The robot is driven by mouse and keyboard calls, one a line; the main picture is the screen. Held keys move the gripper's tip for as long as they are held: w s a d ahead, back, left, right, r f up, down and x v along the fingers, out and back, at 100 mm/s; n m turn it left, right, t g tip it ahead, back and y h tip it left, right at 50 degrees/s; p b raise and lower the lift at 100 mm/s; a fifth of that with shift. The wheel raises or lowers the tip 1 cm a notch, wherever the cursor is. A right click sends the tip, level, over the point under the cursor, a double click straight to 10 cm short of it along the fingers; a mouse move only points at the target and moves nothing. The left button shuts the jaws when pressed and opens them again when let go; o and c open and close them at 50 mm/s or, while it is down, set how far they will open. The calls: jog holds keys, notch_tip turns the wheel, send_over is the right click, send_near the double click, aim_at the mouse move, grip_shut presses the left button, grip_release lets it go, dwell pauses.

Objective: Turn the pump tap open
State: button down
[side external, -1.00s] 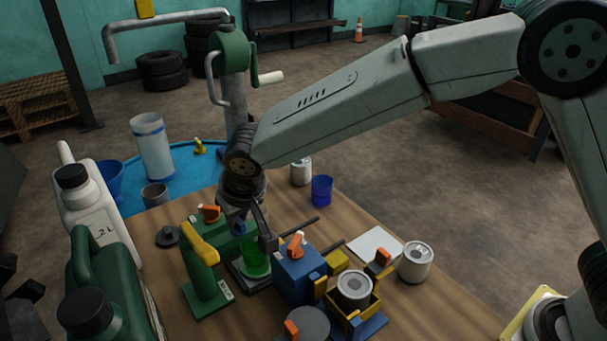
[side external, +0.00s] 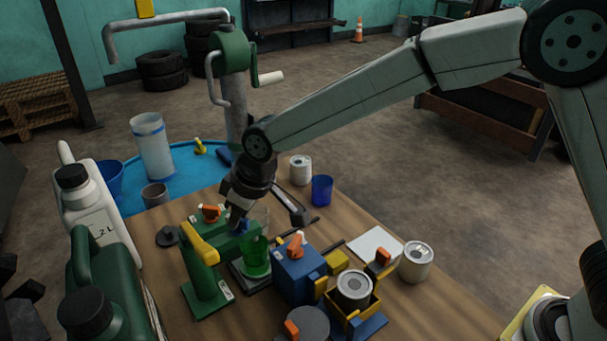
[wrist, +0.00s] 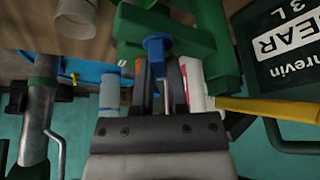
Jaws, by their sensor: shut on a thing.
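A green block-shaped body (side external: 225,243) stands on the wooden bench behind the yellow-handled green pump (side external: 205,285). A small blue tap (side external: 242,226) sits at its right end. It also shows in the wrist view (wrist: 155,45), against the green body. My gripper (side external: 236,220) reaches down at a tilt to this tap. In the wrist view my gripper (wrist: 160,75) has its two fingers on either side of the blue tap, shut on it. The fingers hide part of the tap, and how far it is turned is hard to tell.
A clear cup of green liquid (side external: 256,258) stands close to the right of the tap. A blue box with an orange lever (side external: 298,275) and a yellow-edged holder with a can (side external: 354,290) stand nearby. Large jugs (side external: 100,215) crowd the left. The right of the bench is clearer.

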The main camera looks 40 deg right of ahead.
jog(key=n+g, duration=0.1)
jog(key=n, duration=0.1)
jog(key=n+y, duration=0.1)
jog(key=n, duration=0.2)
jog(key=shift+w+d+g, duration=0.1)
jog(key=shift+g, duration=0.3)
jog(key=shift+n+g+y, duration=0.2)
jog(key=shift+n+g, duration=0.3)
jog(key=shift+n, duration=0.95)
jog(key=shift+n+g+y, duration=0.2)
jog(key=shift+n+g, duration=0.3)
jog(key=shift+n, duration=0.95)
jog(key=c, duration=0.6)
grip_release()
jog(key=shift+c, duration=0.2)
jog(key=v, duration=0.8)
jog(key=shift+f, duration=0.1)
